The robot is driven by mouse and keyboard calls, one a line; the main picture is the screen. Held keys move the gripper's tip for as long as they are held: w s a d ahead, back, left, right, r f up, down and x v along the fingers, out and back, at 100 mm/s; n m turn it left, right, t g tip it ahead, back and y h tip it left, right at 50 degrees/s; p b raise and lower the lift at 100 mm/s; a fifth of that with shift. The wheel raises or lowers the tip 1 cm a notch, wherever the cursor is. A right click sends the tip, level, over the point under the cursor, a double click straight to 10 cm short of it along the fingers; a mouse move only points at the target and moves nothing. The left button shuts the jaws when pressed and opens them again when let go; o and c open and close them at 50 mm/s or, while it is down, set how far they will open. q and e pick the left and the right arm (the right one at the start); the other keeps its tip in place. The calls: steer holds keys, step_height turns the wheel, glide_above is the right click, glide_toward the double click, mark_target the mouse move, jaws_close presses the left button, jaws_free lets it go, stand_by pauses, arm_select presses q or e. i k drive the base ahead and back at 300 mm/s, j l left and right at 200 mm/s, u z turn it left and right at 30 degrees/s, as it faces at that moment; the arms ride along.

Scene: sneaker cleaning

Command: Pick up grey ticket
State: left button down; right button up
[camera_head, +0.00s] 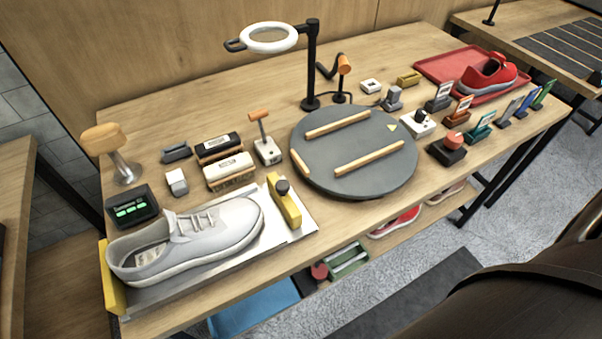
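Several upright tickets stand in a slanted row at the right end of the wooden table. The leftmost of them looks grey (511,108). A blue ticket (527,102) and a green ticket (544,94) stand close beside it, farther right. They overlap in this view, so their lower parts are partly hidden. Near them, a dark grey holder (438,101), an orange-brown holder (459,111) and a teal holder (479,130) each carry a small upright card. Neither of my grippers is in view.
A red tray (436,67) with a red shoe (488,74) lies behind the tickets. A round grey turntable (354,150) fills the table's middle. A white shoe (190,238) lies at left.

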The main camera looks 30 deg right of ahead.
mark_target(503, 122)
steer(key=z, duration=0.55)
steer(key=k+l+z, duration=0.2)
steer(key=l, duration=0.2)
steer(key=k+l+z, duration=0.15)
steer(key=l, duration=0.2)
steer(key=k+l+z, duration=0.2)
steer(key=l, duration=0.25)
steer(key=l+z, duration=0.15)
steer(key=l, duration=0.25)
steer(key=l+z, duration=0.2)
steer(key=l, duration=0.25)
